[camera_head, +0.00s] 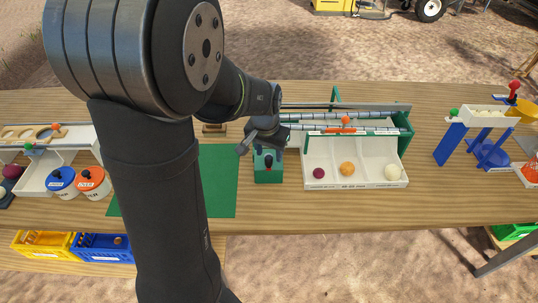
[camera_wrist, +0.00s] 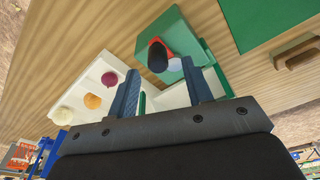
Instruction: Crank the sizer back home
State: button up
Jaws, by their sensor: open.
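The sizer (camera_head: 408,140) stands at the right of centre, with grey rollers, green end plates and an orange marker (camera_head: 346,121) near its middle. Beside its left end is a green box (camera_head: 262,177) with a black-knobbed crank (camera_head: 268,162). My gripper (camera_head: 257,143) is over this box, partly hidden by my arm. In the wrist view my gripper (camera_wrist: 161,78) is open and empty. The black knob (camera_wrist: 158,55) with a red part behind it shows between and just beyond the fingertips, over the green box (camera_wrist: 172,28). I cannot tell whether the fingers straddle the knob.
A white three-part tray (camera_head: 355,184) in front of the sizer holds a dark red, an orange and a white onion. A green mat (camera_head: 222,180) lies left of the box. A blue-legged stand (camera_head: 452,145) is at right. Lidded buckets (camera_head: 61,182) stand at left.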

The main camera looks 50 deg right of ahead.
aim_at(269, 156)
jog(key=shift+r, duration=2.2)
notch_tip(269, 156, down, 7)
jog(key=shift+w+f, duration=0.1)
jog(key=shift+w+a, duration=0.1)
dwell(0.4)
